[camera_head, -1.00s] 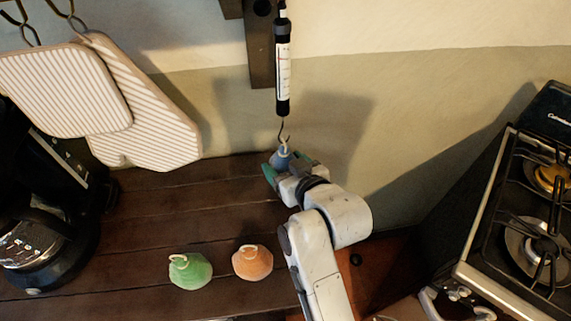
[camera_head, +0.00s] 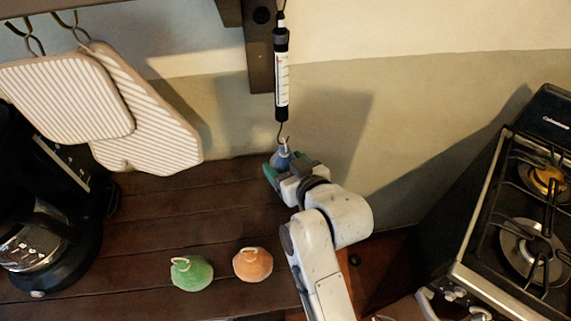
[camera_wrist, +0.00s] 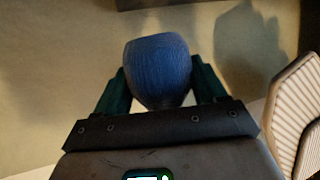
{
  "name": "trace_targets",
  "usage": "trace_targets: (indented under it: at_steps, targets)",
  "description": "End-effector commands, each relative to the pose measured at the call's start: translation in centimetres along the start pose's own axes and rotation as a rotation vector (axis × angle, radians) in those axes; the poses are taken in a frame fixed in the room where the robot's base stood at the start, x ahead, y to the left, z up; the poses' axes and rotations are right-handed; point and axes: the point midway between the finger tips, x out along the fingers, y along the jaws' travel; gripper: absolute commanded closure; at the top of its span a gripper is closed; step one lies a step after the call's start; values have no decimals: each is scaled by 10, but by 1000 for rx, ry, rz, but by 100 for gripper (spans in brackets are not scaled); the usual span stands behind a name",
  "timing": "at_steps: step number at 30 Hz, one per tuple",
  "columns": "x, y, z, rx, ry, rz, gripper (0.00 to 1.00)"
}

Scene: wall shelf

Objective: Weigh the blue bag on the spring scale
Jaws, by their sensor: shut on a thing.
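The blue bag (camera_head: 281,158) is held in my gripper (camera_head: 279,172) just below the spring scale (camera_head: 282,75). The scale hangs upright from above, with a dark body, a white marked strip and a hook (camera_head: 280,133) at its lower end. The bag's pale loop (camera_head: 285,144) is at the scale's hook; I cannot tell whether the hook is through it. In the wrist view the blue bag (camera_wrist: 158,70) sits between the two green fingers of my gripper (camera_wrist: 160,88), and its loop is out of sight.
A green bag (camera_head: 191,273) and an orange bag (camera_head: 252,264) stand on the wooden counter (camera_head: 150,225). Striped pot holders (camera_head: 65,95) hang at the left above a coffee maker (camera_head: 40,240). A gas stove (camera_head: 510,230) is at the right.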

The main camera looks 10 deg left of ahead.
Motion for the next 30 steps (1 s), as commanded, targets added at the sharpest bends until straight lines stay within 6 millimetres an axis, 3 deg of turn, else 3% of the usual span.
trace_targets:
  at_steps: [30]
  targets:
    - [-4,0,-10,0,1,0,66]
